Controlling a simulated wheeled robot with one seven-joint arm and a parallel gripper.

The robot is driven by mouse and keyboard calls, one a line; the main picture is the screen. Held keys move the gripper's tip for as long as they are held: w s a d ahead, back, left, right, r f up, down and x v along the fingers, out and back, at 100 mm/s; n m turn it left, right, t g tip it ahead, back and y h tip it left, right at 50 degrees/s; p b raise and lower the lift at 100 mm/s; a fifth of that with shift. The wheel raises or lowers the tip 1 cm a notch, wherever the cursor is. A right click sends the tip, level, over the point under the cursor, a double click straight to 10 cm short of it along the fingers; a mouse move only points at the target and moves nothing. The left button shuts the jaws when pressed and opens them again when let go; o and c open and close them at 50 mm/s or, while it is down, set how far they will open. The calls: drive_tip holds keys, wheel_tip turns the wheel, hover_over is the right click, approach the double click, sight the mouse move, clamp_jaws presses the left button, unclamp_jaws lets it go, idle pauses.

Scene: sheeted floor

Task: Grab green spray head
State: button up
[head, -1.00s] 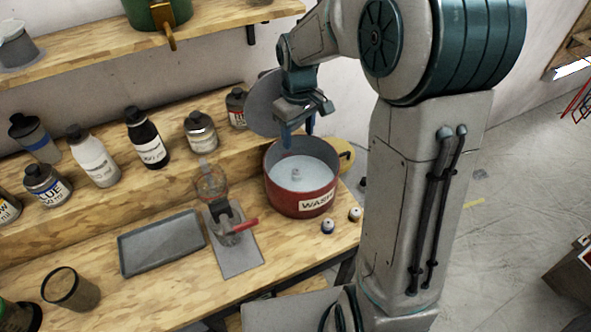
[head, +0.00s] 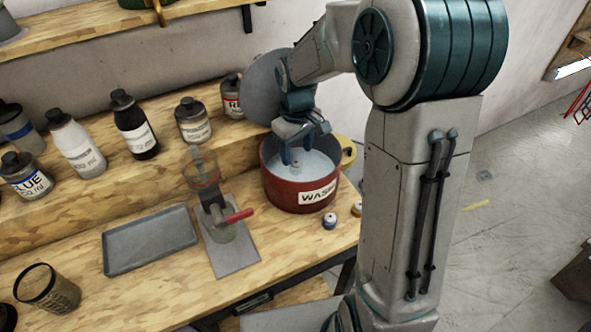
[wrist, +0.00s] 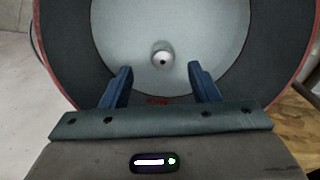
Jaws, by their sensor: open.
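No clearly green spray head shows in either view. In the wrist view the piece appears between and just beyond the fingertips. In the head view my gripper (head: 297,153) is over the pot's opening.
A red-handled dispenser (head: 226,217), a grey tray (head: 150,240) and a dark mesh cup (head: 48,289) are left. Several bottles line the raised shelf, including a black one (head: 133,127).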

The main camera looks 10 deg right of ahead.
sight(296, 163)
wheel_tip(296, 163, down, 5)
drive_tip(key=b, duration=0.3)
drive_tip(key=shift+s+a+r, duration=0.1)
drive_tip(key=shift+s+r, duration=0.05)
drive_tip(key=c, duration=1.1)
drive_tip(key=shift+o, duration=0.2)
drive_tip(key=shift+r, duration=0.15)
